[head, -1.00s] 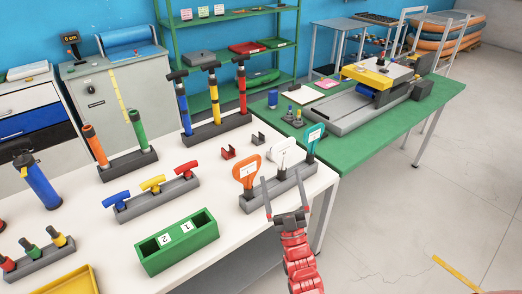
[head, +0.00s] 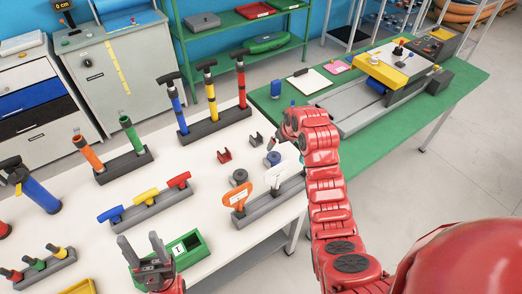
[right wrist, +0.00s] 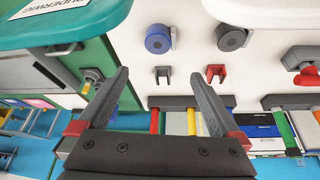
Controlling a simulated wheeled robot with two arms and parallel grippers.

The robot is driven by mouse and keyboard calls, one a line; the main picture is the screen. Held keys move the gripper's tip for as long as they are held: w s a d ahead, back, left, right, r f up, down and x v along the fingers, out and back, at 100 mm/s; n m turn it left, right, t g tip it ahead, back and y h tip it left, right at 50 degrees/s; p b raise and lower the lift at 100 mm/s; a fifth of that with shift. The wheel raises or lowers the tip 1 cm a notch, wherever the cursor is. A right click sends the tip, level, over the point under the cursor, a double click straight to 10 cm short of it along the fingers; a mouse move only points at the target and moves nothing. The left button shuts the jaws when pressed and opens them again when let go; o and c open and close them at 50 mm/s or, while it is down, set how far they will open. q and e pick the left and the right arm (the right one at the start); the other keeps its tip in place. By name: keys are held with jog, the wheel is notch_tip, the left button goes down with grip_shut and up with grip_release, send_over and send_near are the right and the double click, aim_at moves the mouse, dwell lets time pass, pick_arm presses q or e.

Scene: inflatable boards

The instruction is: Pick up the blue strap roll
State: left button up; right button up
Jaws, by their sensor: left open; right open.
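The blue strap roll (head: 273,158) lies on the white table, partly hidden behind the paddle-shaped tools and close to my right arm. It shows clearly in the right wrist view (right wrist: 158,39), with a dark hub and a loose strap end. A grey strap roll (head: 239,177) lies next to it, also in the right wrist view (right wrist: 231,37). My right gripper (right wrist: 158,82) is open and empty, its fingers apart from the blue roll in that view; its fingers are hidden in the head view. My left gripper (head: 143,245) is open and empty by the green box.
The paddle tools in a grey stand (head: 268,203) are close beside the rolls. A red clip (head: 224,156) and a grey clip (head: 256,139) stand behind them. A green box (head: 187,250) is at the front. The green table (head: 395,133) adjoins on the right.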

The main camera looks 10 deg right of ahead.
jog(key=b, duration=0.2)
send_near(272, 157)
jog(key=b+x, duration=0.2)
jog(key=x, duration=0.1)
jog(key=shift+f, duration=0.35)
jog(key=shift+w+f+b, duration=0.1)
jog(key=shift+f+b, duration=0.3)
jog(key=shift+b, duration=0.1)
jog(key=shift+w+f, duration=0.3)
jog(key=shift+w, duration=0.05)
jog(key=b+x, duration=0.4)
jog(key=shift+f+b, duration=0.35)
jog(key=shift+f, duration=0.05)
jog(key=shift+w+f, duration=0.1)
jog(key=shift+w, duration=0.25)
